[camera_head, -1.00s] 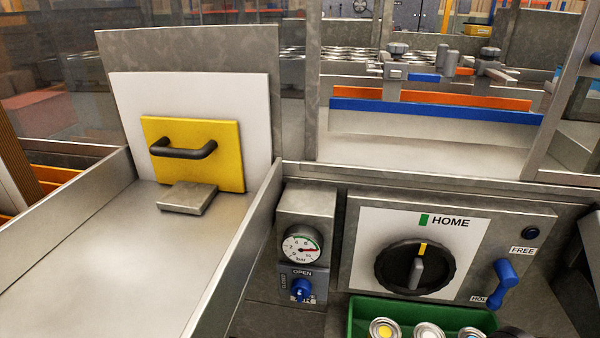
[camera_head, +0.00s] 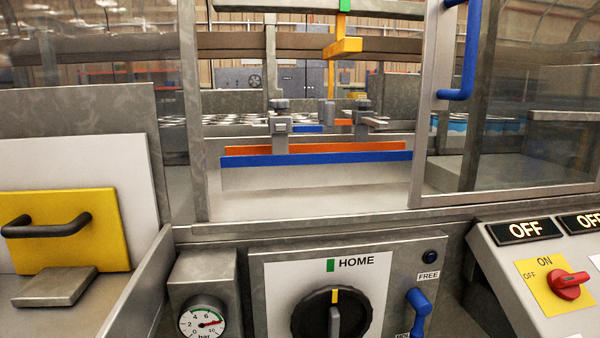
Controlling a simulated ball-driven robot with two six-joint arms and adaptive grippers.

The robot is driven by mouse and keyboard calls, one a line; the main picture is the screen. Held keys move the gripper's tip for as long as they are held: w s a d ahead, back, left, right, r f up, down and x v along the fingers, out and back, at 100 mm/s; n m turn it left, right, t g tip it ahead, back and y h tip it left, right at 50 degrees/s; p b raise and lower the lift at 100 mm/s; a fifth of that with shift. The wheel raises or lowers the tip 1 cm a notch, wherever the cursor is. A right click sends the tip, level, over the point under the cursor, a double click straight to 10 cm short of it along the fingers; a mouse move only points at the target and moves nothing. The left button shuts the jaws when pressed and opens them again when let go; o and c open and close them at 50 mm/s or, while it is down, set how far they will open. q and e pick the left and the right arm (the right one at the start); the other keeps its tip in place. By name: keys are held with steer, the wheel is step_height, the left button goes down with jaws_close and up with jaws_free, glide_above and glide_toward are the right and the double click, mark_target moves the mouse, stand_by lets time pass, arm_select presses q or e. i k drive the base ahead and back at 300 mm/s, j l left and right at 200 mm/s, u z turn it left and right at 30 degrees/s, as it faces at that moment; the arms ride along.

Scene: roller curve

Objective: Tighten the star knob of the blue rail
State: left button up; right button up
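The blue rail (camera_head: 320,158) runs left to right behind the frame opening, in front of an orange rail (camera_head: 330,148). Two grey clamps with star-shaped knobs stand at the rails. The left knob (camera_head: 280,105) tops a clamp post at the left, with a small blue piece (camera_head: 308,128) beside it. The right knob (camera_head: 363,105) tops another post, near a small orange piece (camera_head: 345,122). I cannot tell for certain which knob belongs to the blue rail. Neither gripper is in view.
A metal sill and frame posts (camera_head: 193,110) border the opening. A door with a blue handle (camera_head: 469,50) is at its right. Below are a HOME dial (camera_head: 333,318), a blue lever (camera_head: 418,308), a pressure gauge (camera_head: 202,318) and a red switch (camera_head: 568,284). A yellow plate (camera_head: 70,228) stands left.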

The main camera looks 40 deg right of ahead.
mark_target(279, 105)
steer(key=z, duration=1.25)
steer(key=l+u, duration=0.15)
steer(key=u, duration=0.25)
